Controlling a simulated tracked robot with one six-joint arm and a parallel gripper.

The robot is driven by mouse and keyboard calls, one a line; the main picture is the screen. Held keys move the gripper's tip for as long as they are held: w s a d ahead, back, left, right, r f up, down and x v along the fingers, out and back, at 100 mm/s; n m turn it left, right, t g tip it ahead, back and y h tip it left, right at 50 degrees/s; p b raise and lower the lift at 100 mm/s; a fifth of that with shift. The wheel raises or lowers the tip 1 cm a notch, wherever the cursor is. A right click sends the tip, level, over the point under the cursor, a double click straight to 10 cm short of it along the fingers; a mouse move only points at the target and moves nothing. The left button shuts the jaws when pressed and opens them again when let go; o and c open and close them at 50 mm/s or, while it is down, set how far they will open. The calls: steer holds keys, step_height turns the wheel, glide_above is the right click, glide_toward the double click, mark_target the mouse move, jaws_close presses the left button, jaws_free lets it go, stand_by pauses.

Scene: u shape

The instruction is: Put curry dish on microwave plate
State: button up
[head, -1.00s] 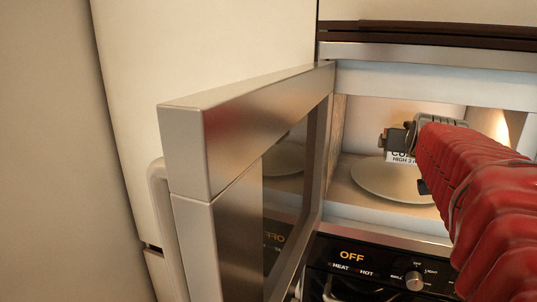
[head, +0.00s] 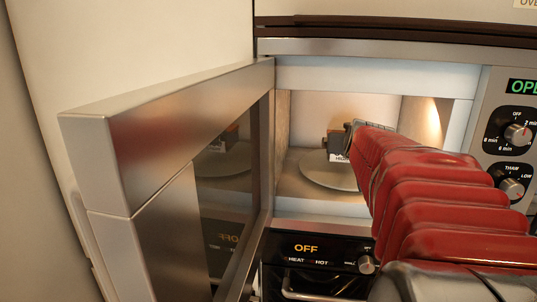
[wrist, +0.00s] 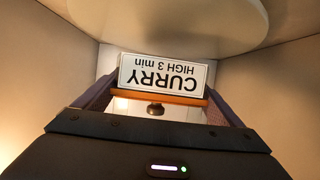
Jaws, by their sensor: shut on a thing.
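My gripper (head: 350,138) reaches inside the open microwave and is shut on the curry dish (head: 337,157). In the wrist view the dish's white label (wrist: 163,77) reads "CURRY HIGH 3 min" upside down, between the two fingers. The dish's body is mostly hidden by the label and fingers. The round pale microwave plate (head: 318,178) lies on the microwave floor, and the dish shows over its rear part in the head view. The plate also shows in the wrist view (wrist: 175,22), at the top. I cannot tell whether dish and plate touch.
The microwave door (head: 165,140) stands open on the left, apart from my arm. The microwave's control panel (head: 511,140) with dials is on the right. An oven panel (head: 310,250) reading "OFF" lies below. The plate's front part is bare.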

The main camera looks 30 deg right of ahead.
step_height(320, 180, down, 3)
steer(key=shift+r, duration=0.1)
steer(key=shift+w+d+f, duration=0.15)
steer(key=shift+w+f, duration=0.05)
steer(key=shift+f, duration=0.1)
steer(key=o, duration=1.9)
steer(key=shift+f, duration=0.15)
steer(key=shift+c, duration=0.2)
